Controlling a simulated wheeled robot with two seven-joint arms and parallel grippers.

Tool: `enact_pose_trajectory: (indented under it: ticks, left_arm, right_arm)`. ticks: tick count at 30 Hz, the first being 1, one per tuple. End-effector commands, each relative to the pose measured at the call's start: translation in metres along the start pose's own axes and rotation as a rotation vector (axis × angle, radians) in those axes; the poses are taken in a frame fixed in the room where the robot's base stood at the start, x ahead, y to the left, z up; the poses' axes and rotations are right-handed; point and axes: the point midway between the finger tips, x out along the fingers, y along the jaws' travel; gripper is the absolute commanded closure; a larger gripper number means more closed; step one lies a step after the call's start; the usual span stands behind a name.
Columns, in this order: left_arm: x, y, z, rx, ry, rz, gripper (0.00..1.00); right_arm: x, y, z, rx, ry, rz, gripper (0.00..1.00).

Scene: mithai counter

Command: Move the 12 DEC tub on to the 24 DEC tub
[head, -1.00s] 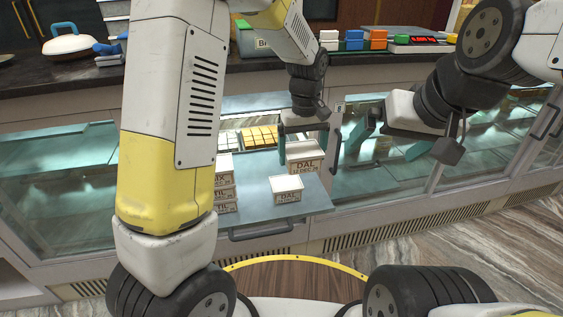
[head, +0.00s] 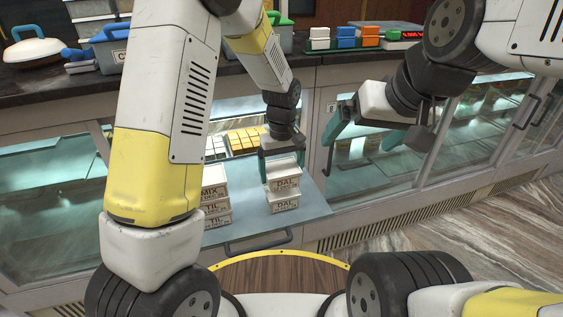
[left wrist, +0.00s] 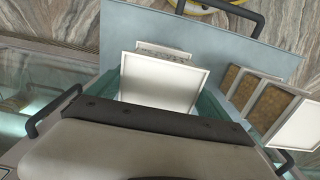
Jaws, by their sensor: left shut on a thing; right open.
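My left gripper (head: 281,167) is shut on a white-lidded DAL tub (head: 285,183), the 12 DEC one by its label a second ago. It holds this tub upright, directly over the other DAL tub (head: 285,204), whose date is too small to read and which stands on the pulled-out shelf (head: 245,228). Little or no gap shows between them; I cannot tell whether they touch. In the left wrist view the held tub's lid (left wrist: 163,84) mostly covers the lower tub (left wrist: 164,50), whose edge shows beyond it. My right gripper (head: 368,130) is open and empty, right of the tubs.
A stack of tubs labelled MIX (head: 212,184) and TIL (head: 216,209) stands just left of the DAL tubs. Trays of yellow sweets (head: 246,140) lie behind, inside the counter. The shelf is bare at its right side. Boxes (head: 345,38) stand on the dark countertop.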

Motion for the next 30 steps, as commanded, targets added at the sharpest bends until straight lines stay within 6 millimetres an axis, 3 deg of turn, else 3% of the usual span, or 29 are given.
enact_pose_trajectory:
  ticks: [4, 23, 24, 30]
  left_arm:
    - [0.018, 0.0, 0.0, 0.0, -0.001, -0.001, 0.56]
    - [0.03, 0.0, 0.0, 0.0, 0.0, 0.0, 0.56]
    - [0.03, 0.0, 0.0, 0.0, 0.0, 0.0, 0.03]
    - [0.03, 0.0, 0.0, 0.0, 0.0, 0.0, 0.0]
  right_arm:
    - [0.0, 0.0, 0.0, 0.0, 0.0, 0.0, 0.0]
    - [0.0, 0.0, 0.0, 0.0, 0.0, 0.0, 0.0]
    - [0.0, 0.0, 0.0, 0.0, 0.0, 0.0, 0.0]
    - [0.0, 0.0, 0.0, 0.0, 0.0, 0.0, 0.0]
